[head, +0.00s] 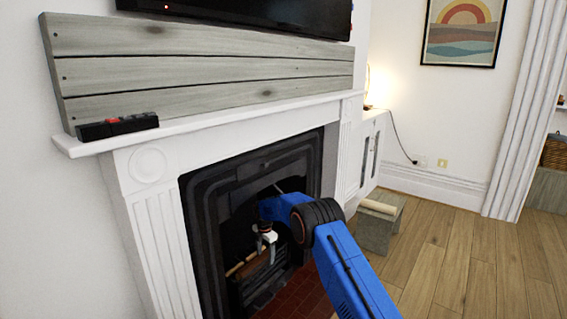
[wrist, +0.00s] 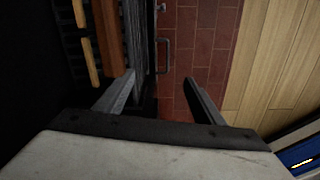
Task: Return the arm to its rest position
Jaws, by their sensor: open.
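My blue arm (head: 345,270) reaches from the lower right toward the fireplace opening in the head view. My gripper (head: 268,252) is in front of the grate, pointing down, and looks small and partly dark there. In the wrist view my gripper (wrist: 163,85) shows two grey fingers spread apart with nothing between them. Below it are the grate's dark edge and the red hearth tiles (wrist: 195,50). Pieces of wood (wrist: 105,40) lie in the grate to the left of the fingers.
The white fireplace surround (head: 165,215) and mantel shelf (head: 220,122) stand close to the arm. A black object with a red part (head: 117,126) lies on the mantel. A grey-green box (head: 378,232) with a pale log on it stands right of the hearth. Wooden floor (head: 470,265) is clear at right.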

